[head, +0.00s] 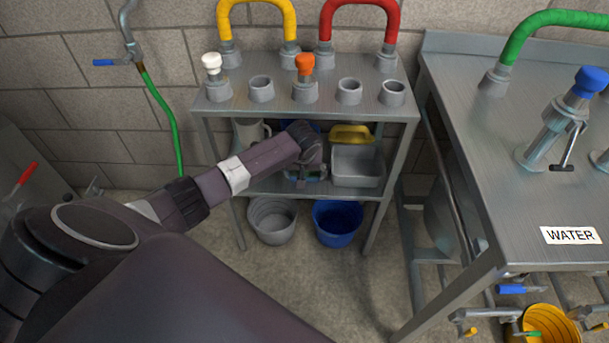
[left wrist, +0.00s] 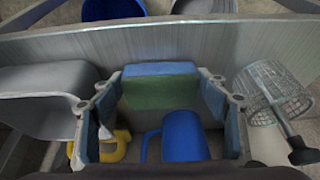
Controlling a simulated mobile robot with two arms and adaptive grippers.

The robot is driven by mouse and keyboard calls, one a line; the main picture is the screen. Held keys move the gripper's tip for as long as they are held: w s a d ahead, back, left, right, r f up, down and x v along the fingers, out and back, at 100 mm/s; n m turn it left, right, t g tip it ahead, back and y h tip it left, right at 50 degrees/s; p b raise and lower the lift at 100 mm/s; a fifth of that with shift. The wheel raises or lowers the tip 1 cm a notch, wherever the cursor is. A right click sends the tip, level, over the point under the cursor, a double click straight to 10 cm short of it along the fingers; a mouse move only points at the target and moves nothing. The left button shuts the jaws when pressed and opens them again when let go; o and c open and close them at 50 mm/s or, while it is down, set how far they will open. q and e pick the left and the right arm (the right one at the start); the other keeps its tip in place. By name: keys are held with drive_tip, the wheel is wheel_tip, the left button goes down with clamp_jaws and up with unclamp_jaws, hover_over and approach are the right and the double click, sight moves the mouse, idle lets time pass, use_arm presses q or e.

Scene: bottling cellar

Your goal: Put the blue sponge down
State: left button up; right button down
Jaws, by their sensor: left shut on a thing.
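My left gripper (head: 309,168) reaches in over the middle shelf of the metal rack. In the left wrist view its fingers (left wrist: 160,88) are shut on the blue sponge (left wrist: 160,70), which has a blue top strip and a green face. The sponge is near the shelf's edge. I cannot tell whether its underside touches the shelf. In the head view the gripper mostly hides the sponge. My right gripper is in neither view.
On the shelf, a grey bin (head: 357,180) stands beside the gripper, with a yellow object (head: 351,133) behind it. A blue mug (left wrist: 182,138) and a wire-mesh strainer (left wrist: 270,90) also stand close. A grey bucket (head: 272,222) and a blue bucket (head: 338,224) are below.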

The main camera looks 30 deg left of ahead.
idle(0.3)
use_arm(q)
drive_tip(key=o, duration=1.1)
drive_tip(key=shift+f, duration=0.15)
